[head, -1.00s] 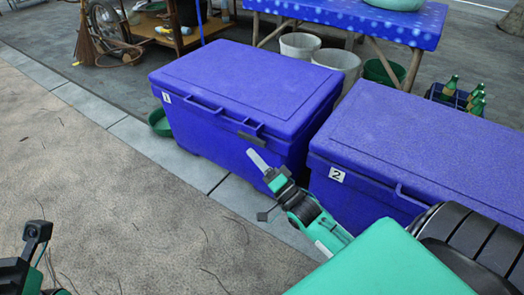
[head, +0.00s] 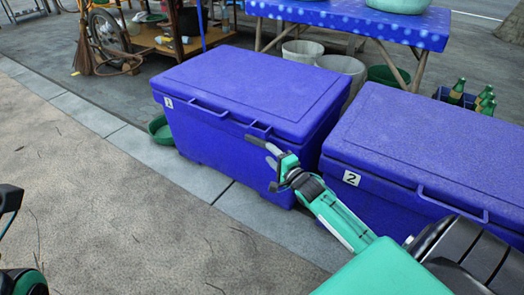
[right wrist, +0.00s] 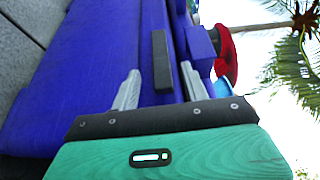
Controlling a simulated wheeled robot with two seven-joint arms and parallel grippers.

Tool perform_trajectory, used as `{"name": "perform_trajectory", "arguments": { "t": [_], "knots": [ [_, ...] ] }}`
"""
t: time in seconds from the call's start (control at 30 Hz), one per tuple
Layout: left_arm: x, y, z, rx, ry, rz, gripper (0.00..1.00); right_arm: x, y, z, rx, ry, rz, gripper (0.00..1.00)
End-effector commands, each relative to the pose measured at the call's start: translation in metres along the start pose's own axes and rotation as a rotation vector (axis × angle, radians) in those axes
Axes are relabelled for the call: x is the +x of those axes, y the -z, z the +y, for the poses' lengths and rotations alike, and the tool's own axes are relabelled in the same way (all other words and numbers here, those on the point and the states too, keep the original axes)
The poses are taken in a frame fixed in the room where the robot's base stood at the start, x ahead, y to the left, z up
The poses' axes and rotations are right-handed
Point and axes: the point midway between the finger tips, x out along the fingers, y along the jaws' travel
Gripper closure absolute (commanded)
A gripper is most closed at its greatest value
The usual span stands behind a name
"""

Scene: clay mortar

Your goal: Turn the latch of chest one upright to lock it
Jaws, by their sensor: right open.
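Chest one (head: 205,132) is the blue lidded box with the label 1, standing left of centre in the head view with its lid down. Its latch is a dark grey bar (right wrist: 161,62) on the front, clear in the right wrist view. It lies sideways along the chest, not upright. My right gripper (right wrist: 160,72) is open, with one pale finger on each side of the bar; I cannot tell if they touch it.
Blue chest two (head: 365,190) stands close on the right of chest one. A green bowl (head: 160,130) sits at chest one's left end. Buckets and a blue-topped table (head: 350,22) are behind. The pavement in front is clear.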

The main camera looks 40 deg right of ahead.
Motion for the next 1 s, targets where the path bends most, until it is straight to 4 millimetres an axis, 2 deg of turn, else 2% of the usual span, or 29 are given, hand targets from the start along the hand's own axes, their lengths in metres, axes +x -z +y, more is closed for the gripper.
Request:
{"name": "perform_trajectory", "arguments": {
  "t": [0.2, 0.4, 0.83, 0.87, 1.0],
  "knots": [
    [0.002, 0.004, -0.002, -0.001, 0.013, 0.032, 1.0, 0.034, 0.0, 0.002, -0.003, 0.003, 0.0, 0.55],
    [0.006, 0.007, -0.004, -0.003, 0.02, 0.047, 1.0, 0.053, -0.001, 0.001, -0.002, 0.002, -0.001, 0.55],
    [0.009, 0.007, -0.004, -0.004, 0.023, 0.053, 1.0, 0.06, 0.0, 0.0, -0.001, 0.0, 0.0, 0.55],
    [0.009, 0.007, -0.004, -0.004, 0.023, 0.053, 1.0, 0.06, 0.0, 0.0, -0.001, 0.0, -0.001, 0.58],
    [0.009, 0.007, -0.004, -0.004, 0.023, 0.054, 1.0, 0.06, 0.0, 0.0, -0.001, 0.0, -0.001, 0.86]
  ]
}}
